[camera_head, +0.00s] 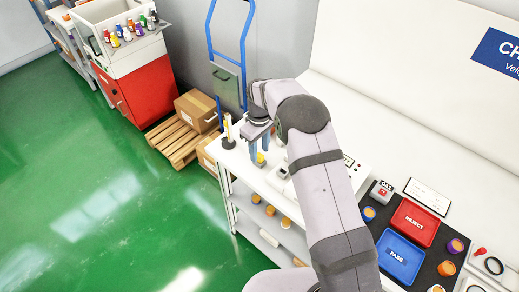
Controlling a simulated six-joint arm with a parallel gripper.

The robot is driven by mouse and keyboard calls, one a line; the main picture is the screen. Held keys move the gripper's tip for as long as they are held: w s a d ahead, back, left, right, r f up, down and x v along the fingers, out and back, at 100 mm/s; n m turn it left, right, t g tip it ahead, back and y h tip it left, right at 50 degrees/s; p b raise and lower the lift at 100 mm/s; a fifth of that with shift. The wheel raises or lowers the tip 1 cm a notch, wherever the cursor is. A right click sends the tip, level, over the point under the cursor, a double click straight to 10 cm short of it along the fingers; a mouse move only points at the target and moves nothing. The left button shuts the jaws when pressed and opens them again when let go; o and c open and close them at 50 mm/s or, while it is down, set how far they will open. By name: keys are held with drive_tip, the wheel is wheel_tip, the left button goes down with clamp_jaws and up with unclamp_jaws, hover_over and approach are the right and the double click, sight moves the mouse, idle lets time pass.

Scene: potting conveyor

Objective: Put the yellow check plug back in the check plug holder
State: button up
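My gripper (260,151) points down over the left end of the white bench, its two blue fingers a little apart. A small yellow piece (261,158), which looks like the yellow check plug, shows at the fingertips. It is too small to tell whether the fingers grip it or only stand around it. Left of the gripper, a dark round stand (228,143) on the bench corner has an upright yellow and white stick (228,126) and a blue stick (219,112). I cannot tell whether this is the check plug holder; no other holder shows clearly, and my arm hides part of the bench.
To the right are a red reject tray (415,222), a blue pass tray (400,256) and several jars on a dark mat. Shelves under the bench (270,230) hold orange-topped jars. Cardboard boxes (197,110) stand on a pallet at left. The green floor (90,190) is clear.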

sight(261, 156)
wheel_tip(261, 156, up, 7)
drive_tip(key=b, duration=0.2)
drive_tip(key=shift+f+b, duration=0.1)
drive_tip(key=shift+b, duration=0.25)
drive_tip(key=shift+r, duration=0.3)
drive_tip(key=s+d+m, duration=0.3)
drive_tip(key=s, duration=0.7)
drive_tip(key=s+d+m, duration=0.3)
drive_tip(key=s+d, duration=0.1)
drive_tip(key=s, duration=0.6)
drive_tip(key=s+d+m, duration=0.3)
drive_tip(key=s+d, duration=0.1)
drive_tip(key=s, duration=0.6)
drive_tip(key=shift+s, duration=0.15)
drive_tip(key=shift+f, duration=0.15)
